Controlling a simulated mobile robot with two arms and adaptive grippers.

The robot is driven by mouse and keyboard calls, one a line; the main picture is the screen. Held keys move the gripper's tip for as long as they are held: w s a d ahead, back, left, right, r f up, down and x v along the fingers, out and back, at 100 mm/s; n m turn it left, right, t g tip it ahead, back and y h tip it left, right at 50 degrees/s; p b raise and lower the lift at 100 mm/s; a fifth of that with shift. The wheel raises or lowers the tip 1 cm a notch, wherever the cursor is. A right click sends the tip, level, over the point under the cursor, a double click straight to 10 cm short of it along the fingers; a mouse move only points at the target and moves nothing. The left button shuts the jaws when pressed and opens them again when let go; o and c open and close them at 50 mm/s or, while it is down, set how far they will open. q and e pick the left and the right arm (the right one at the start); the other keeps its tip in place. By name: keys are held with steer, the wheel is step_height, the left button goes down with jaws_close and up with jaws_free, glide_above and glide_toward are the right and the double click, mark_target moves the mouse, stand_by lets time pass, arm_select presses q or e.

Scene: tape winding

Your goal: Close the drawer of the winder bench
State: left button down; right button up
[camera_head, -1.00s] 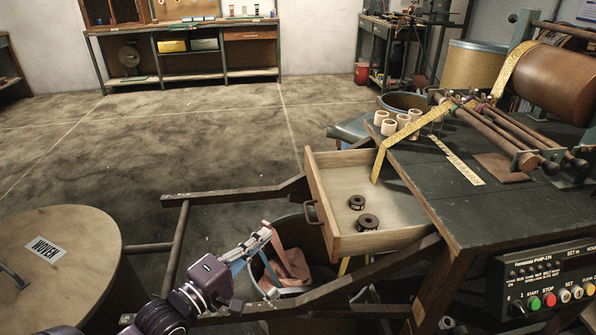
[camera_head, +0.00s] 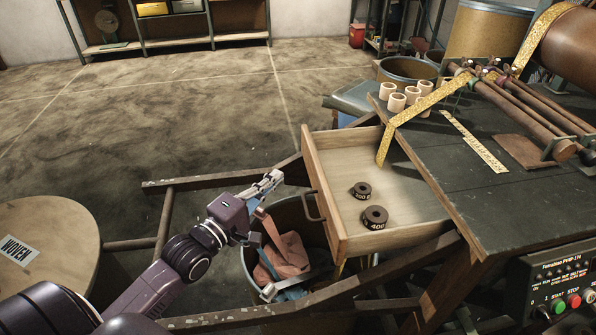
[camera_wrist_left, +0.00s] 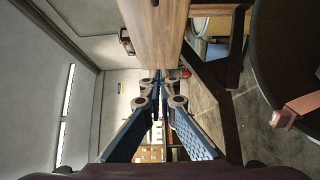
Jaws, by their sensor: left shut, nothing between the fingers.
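The wooden drawer (camera_head: 350,240) of the winder bench (camera_head: 490,210) stands pulled out to the left. Two dark rolls (camera_head: 375,217) lie inside it. Its dark handle (camera_head: 312,206) is on the front panel. My left gripper (camera_head: 276,176) is shut and empty, a little to the left of the drawer front and apart from it. In the left wrist view the shut fingers (camera_wrist_left: 158,80) point ahead, with a wooden panel (camera_wrist_left: 160,30), apparently the drawer front, close above them. My right gripper is not in view.
A bin (camera_head: 250,265) with cloths stands below the drawer. Dark frame beams (camera_head: 225,180) run near my left arm. A strip of yellow tape (camera_head: 430,105) hangs down into the drawer's back corner. Pale cores (camera_head: 397,102) stand on the bench top. A round wooden table top (camera_head: 60,220) is at left.

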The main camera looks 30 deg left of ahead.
mark_target(308, 161)
arm_select(q)
steer(key=w+d, duration=0.2)
steer(key=w, duration=0.3)
steer(key=shift+d+b, duration=0.35)
steer(key=shift+d, duration=0.05)
steer(key=shift+w+d, duration=0.35)
steer(key=shift+d, duration=0.05)
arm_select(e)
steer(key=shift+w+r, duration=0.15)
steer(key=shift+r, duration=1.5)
